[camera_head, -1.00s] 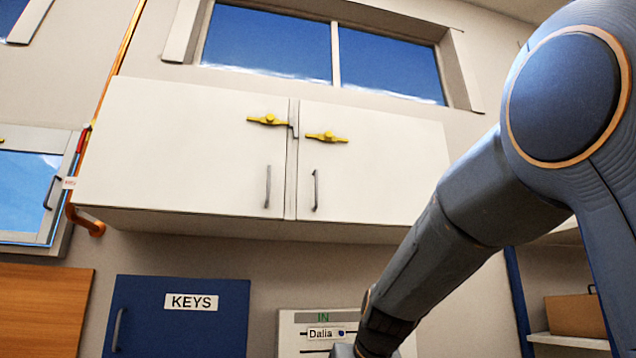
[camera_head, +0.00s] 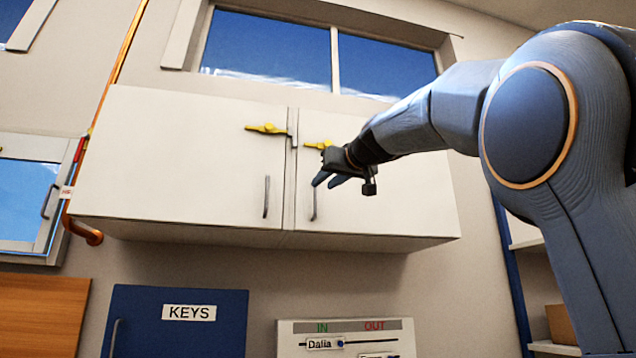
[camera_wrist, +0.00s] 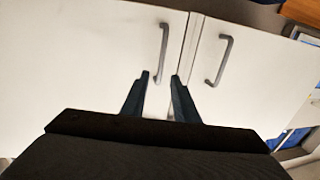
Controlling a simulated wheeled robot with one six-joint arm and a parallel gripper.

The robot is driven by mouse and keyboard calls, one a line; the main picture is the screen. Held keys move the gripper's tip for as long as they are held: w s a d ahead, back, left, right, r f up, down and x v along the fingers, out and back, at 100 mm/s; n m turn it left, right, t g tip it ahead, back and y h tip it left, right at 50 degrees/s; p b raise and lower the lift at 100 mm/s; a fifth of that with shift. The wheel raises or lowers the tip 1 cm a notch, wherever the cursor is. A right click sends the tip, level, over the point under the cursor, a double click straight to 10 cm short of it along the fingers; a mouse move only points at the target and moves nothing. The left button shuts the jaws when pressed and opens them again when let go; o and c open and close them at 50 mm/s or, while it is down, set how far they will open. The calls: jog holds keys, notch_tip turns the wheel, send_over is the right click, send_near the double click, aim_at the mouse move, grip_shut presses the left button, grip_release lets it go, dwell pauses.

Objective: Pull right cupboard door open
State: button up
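The right cupboard door (camera_head: 400,205) is white and shut. Its grey bar handle (camera_head: 314,205) stands near its left edge. My gripper (camera_head: 325,184) is in front of this door, close to the handle's upper part. In the wrist view, which looks upside down, the two dark fingers (camera_wrist: 160,77) are apart with nothing between them. The right door's handle (camera_wrist: 163,52) lies just beyond the gap between the fingertips; I see no clear contact. A yellow latch (camera_head: 318,145) on the right door is partly hidden by my gripper.
The left cupboard door (camera_head: 180,165) is shut, with its own handle (camera_head: 266,197) and a yellow latch (camera_head: 264,128). Below are a blue KEYS cabinet (camera_head: 180,335) and an in/out board (camera_head: 300,345). A window (camera_head: 270,50) is above. The space before the cupboard is otherwise clear.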

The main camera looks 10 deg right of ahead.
aim_at(315, 189)
jog(key=shift+w+a+p, duration=0.25)
jog(key=shift+w+p, duration=0.25)
jog(key=shift+w, duration=0.6)
jog(key=shift+w+a+p, duration=0.2)
jog(key=shift+w+p, duration=0.3)
jog(key=shift+w, duration=0.6)
grip_shut()
jog(key=shift+a, duration=0.1)
